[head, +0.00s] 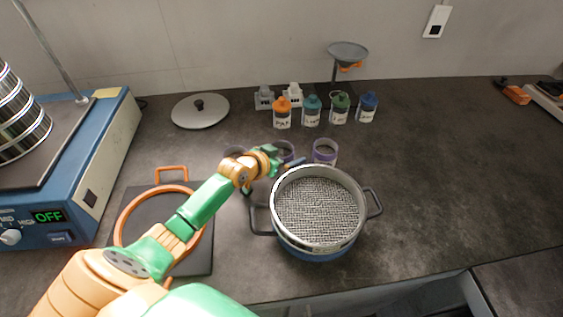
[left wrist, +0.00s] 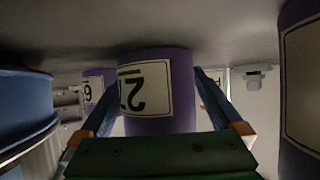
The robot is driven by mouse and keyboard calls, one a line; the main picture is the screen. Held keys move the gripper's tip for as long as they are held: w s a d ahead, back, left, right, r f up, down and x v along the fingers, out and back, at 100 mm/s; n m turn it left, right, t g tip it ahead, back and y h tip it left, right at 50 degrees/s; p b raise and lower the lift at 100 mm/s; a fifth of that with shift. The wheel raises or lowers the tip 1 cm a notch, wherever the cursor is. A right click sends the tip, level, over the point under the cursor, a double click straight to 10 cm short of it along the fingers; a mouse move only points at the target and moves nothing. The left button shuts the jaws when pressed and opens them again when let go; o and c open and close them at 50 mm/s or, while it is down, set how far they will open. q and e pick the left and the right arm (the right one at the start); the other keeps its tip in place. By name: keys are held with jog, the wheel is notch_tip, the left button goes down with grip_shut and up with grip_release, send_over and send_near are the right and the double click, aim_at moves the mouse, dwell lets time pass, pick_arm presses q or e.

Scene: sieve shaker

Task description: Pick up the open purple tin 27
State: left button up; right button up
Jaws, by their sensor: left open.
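In the left wrist view the purple tin 27 (left wrist: 158,90) stands straight ahead, its white label upside down in the picture. My left gripper (left wrist: 158,112) is open, with one blue finger on each side of the tin. I cannot tell whether the fingers touch it. In the head view my left gripper (head: 279,164) is low over the counter at the purple tin (head: 287,147), which is partly hidden by the gripper. My right gripper is not in view.
Another purple tin (head: 325,152) stands to the right, and one (head: 235,152) to the left, half hidden by my arm. The pot with a mesh sieve (head: 320,249) is close in front. Several capped bottles (head: 311,114) stand behind.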

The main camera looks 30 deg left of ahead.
pick_arm(q)
jog(key=shift+w+d+f, duration=0.1)
jog(key=shift+w+f, duration=0.05)
jog(key=shift+w, duration=0.15)
jog(key=shift+s, duration=0.1)
jog(key=c, duration=1.2)
